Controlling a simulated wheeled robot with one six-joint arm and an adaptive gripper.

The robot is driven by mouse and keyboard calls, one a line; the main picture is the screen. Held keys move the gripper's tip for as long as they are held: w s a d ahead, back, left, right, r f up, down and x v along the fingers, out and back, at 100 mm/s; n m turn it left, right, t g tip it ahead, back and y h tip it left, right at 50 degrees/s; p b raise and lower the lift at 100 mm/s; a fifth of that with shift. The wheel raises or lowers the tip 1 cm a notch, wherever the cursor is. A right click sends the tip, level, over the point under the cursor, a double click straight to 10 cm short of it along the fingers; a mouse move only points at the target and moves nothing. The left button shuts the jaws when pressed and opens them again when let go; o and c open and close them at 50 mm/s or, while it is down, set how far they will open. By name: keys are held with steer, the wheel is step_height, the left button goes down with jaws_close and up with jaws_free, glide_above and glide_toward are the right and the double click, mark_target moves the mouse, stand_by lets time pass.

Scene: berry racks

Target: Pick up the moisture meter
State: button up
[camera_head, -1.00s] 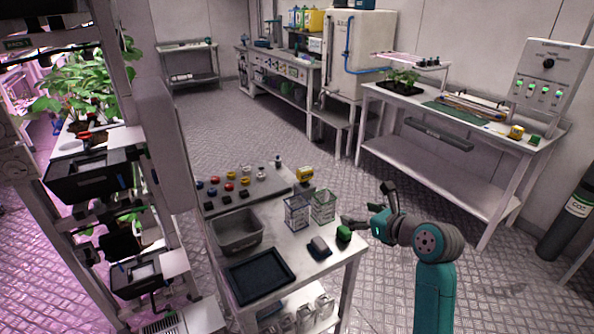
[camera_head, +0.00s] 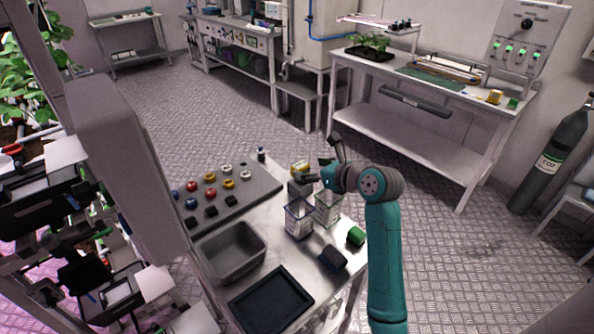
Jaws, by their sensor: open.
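A small yellow device (camera_head: 299,167), which looks like the moisture meter, sits on a grey block at the far right corner of the near metal table (camera_head: 285,258). My gripper (camera_head: 320,158) is open and empty, its fingers spread towards the left. It is just right of the yellow device, with one finger above and one low beside it. I cannot tell whether the lower finger touches the device or its block. My teal arm rises from the bottom right.
Two clear wire-like baskets (camera_head: 299,218), a green item (camera_head: 355,236), a dark handheld item (camera_head: 333,257), a grey bin (camera_head: 232,252) and a black tray (camera_head: 271,300) crowd the table. A board (camera_head: 228,215) holds several coloured knobs. Open floor lies right.

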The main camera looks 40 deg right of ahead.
mark_target(295, 165)
steer(key=shift+x, duration=3.9)
steer(key=shift+d+f, duration=0.1)
steer(key=shift+c, duration=0.2)
